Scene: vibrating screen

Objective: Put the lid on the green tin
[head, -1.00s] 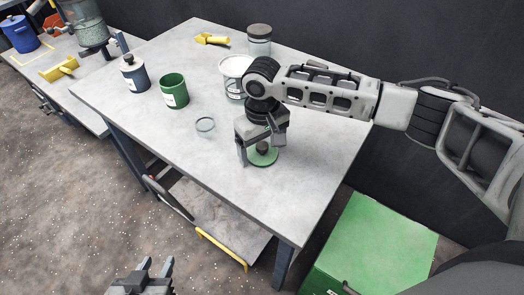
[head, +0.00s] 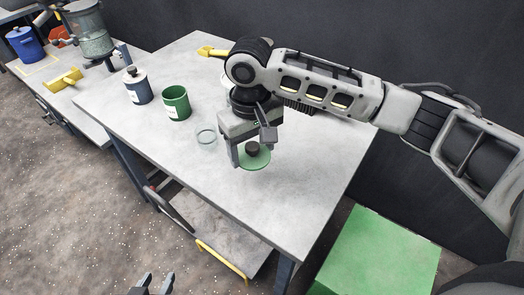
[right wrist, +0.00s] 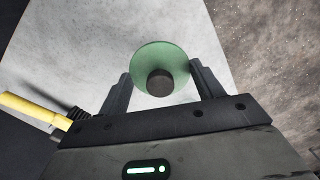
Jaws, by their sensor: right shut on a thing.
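The green tin (head: 177,104) stands upright and open-topped on the grey table, with a pale label on its side. The green lid (head: 262,162), a disc with a dark knob, is held by my right gripper (head: 252,150), right of the tin and apart from it. In the right wrist view the lid (right wrist: 146,58) lies between the two fingers (right wrist: 162,88), knob towards the camera. It appears raised above the table. My left gripper (head: 155,284) is at the bottom edge, only its fingertips showing, apart and empty, away from the table.
A dark blue lidded tin (head: 137,88) stands left of the green tin. A yellow scoop (head: 212,52) lies behind; my right arm hides most of a white container. A green box (head: 380,252) stands beside the table (head: 185,160).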

